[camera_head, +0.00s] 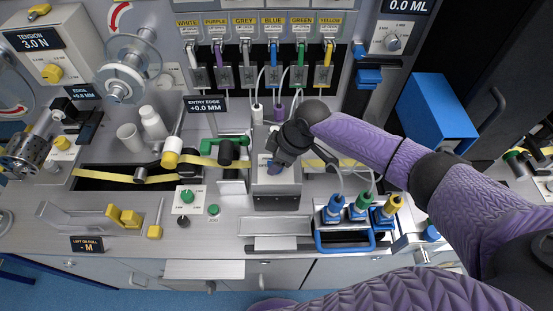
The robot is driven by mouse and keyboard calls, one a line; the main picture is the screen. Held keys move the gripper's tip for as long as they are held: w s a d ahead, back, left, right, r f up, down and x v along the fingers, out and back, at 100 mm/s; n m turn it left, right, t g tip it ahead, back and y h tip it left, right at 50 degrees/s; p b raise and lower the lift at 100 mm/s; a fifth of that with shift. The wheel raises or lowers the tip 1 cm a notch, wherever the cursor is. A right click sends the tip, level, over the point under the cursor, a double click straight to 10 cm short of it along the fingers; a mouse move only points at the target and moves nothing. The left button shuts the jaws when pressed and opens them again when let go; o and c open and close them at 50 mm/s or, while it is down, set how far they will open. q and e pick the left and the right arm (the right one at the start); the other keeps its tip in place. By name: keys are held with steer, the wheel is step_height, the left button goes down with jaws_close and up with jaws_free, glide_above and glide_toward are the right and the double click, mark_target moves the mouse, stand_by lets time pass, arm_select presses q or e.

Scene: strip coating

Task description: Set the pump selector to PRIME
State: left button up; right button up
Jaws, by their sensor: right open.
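A round grey knob (393,43) sits on a white plate under the 0.0 ML display (407,5) at the upper right. It may be the pump selector, but its lettering is too small to read. My right gripper (275,166) is at the middle of the bench, over a grey metal block (278,191), well left of and nearer than that knob. It is open. The dark wrist hides most of the fingers, and I cannot tell whether they touch anything. My left gripper is not in view.
A yellow strip (120,177) runs across the bench under my right wrist. A blue rack (345,237) with blue, green and yellow-topped bottles stands below my forearm. Coloured levers (273,52) line the back panel. A blue box (435,110) stands at the right.

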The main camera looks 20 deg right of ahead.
steer(key=shift+c, duration=0.7)
jaws_close()
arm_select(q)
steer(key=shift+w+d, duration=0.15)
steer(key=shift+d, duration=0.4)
